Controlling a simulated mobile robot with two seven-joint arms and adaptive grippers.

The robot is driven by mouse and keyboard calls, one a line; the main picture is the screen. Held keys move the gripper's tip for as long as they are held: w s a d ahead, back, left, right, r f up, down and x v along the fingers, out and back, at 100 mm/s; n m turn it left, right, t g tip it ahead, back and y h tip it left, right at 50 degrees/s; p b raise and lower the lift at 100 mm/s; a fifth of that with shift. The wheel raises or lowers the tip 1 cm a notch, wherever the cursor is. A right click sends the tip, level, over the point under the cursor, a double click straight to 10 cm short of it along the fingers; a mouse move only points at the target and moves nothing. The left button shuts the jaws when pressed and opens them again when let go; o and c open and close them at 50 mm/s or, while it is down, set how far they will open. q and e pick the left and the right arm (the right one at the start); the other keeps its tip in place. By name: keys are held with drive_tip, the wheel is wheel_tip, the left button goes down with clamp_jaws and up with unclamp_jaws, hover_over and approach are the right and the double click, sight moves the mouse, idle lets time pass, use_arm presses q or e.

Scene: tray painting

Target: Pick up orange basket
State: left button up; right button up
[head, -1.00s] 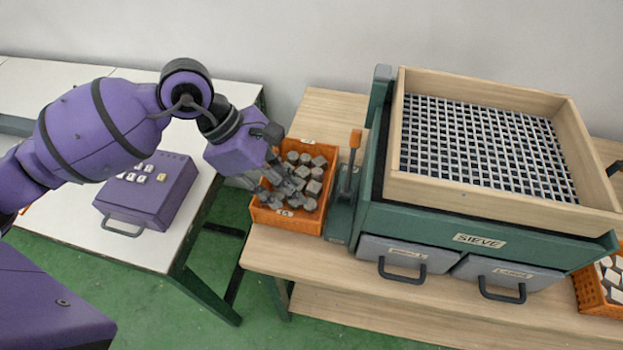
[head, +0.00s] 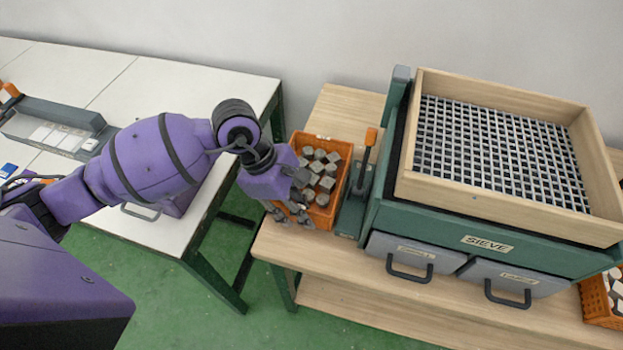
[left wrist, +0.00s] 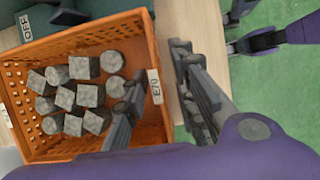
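The orange basket (head: 340,190) stands on the wooden table, left of the sieve, and holds several grey blocks. In the left wrist view the basket (left wrist: 75,47) shows from above, with a white label on its near wall. My left gripper (head: 290,214) is at the basket's front left edge in the head view. In the left wrist view the left gripper (left wrist: 168,85) is open astride the labelled wall, one finger inside and one outside, with a gap beside the wall. Part of the wall is hidden behind the inner finger.
A green lever stand (head: 356,196) with an orange handle is close to the basket's right. The sieve (head: 480,220) with two grey drawers fills the table beyond. Another orange basket (head: 597,305) is at the far right. A white table (head: 150,95) stands left across a gap.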

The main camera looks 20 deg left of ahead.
use_arm(q)
drive_tip(key=shift+c, duration=0.4)
clamp_jaws()
drive_tip(key=shift+r, duration=0.15)
